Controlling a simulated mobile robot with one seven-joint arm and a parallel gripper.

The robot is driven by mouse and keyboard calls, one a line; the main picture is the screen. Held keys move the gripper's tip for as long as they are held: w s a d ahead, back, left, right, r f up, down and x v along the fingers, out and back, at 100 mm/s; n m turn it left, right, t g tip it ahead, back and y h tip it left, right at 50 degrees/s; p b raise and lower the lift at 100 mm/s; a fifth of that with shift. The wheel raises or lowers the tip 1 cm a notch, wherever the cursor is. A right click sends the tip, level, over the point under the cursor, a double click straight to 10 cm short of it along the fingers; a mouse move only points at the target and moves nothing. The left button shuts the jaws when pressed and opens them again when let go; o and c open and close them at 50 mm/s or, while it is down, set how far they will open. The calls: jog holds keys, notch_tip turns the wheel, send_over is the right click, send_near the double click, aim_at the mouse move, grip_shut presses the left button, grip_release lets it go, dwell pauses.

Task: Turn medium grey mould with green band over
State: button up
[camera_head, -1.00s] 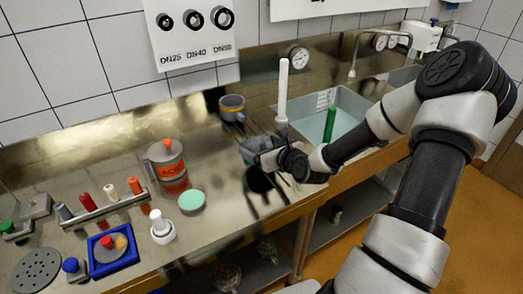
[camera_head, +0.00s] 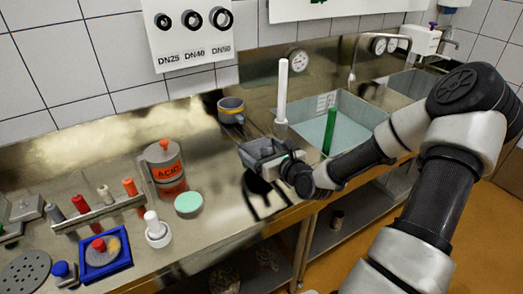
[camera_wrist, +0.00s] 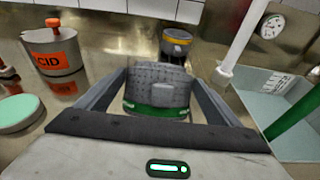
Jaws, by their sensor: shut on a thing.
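The medium grey mould with the green band (camera_wrist: 158,98) is between the two fingers of my gripper (camera_wrist: 157,79) in the wrist view. The green band shows at the lower side, nearest my palm. In the head view my gripper (camera_head: 262,151) holds the grey mould above the bench, with a dark shadow below. There the fingers and mould are hard to tell apart, and the green band is hidden.
A grey mould with a yellow-orange band (camera_head: 231,109) stands behind on the steel bench (camera_head: 215,165). A white upright tube (camera_head: 282,92), a sink (camera_head: 352,108) and a green stick (camera_head: 330,131) are to the right. An acid jug (camera_head: 165,168) and a mint disc (camera_head: 188,204) stand left.

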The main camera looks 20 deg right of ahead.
jog(key=o, duration=1.5)
jog(key=shift+f+p+v, duration=0.25)
jog(key=shift+p+v, duration=0.25)
jog(key=shift+v, duration=0.65)
jog(key=shift+f+p+v, duration=0.25)
jog(key=shift+p+v, duration=0.2)
jog(key=shift+v, duration=0.65)
jog(key=shift+f+p+v, duration=0.25)
jog(key=shift+p+v, duration=0.25)
jog(key=shift+v, duration=0.65)
jog(key=shift+s+d, duration=0.15)
notch_tip(320, 180, up, 6)
jog(key=p, duration=0.6)
jog(key=shift+p, duration=0.4)
